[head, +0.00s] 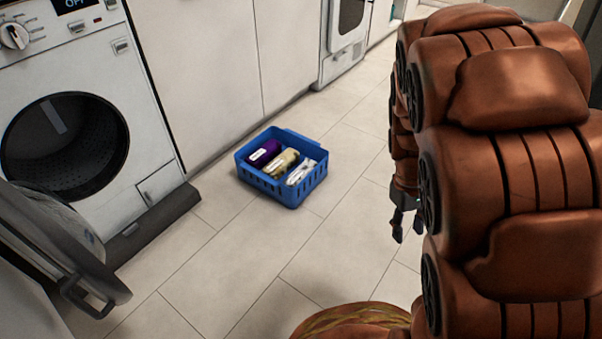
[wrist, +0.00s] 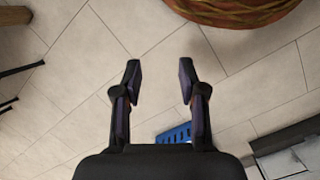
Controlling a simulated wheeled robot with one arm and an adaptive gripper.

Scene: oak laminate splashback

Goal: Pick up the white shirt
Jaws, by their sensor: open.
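The white shirt (head: 301,172) looks like a small folded white bundle at the right end of a blue basket (head: 285,194) on the floor. A yellowish bundle (head: 283,162) and a purple bundle (head: 265,152) lie beside it in the same basket. My gripper (head: 405,222) hangs to the right of the basket, apart from it and partly hidden by my arm. In the wrist view my gripper (wrist: 160,76) has its fingers spread with only floor tiles between the tips. A bit of the blue basket (wrist: 175,135) shows behind the fingers; the shirt is hidden there.
A washing machine (head: 158,187) stands at the left with its round door (head: 60,240) swung open toward the floor. White cabinets (head: 200,70) line the wall behind the basket. Another white appliance (head: 345,62) stands farther back. The tiled floor around the basket is clear.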

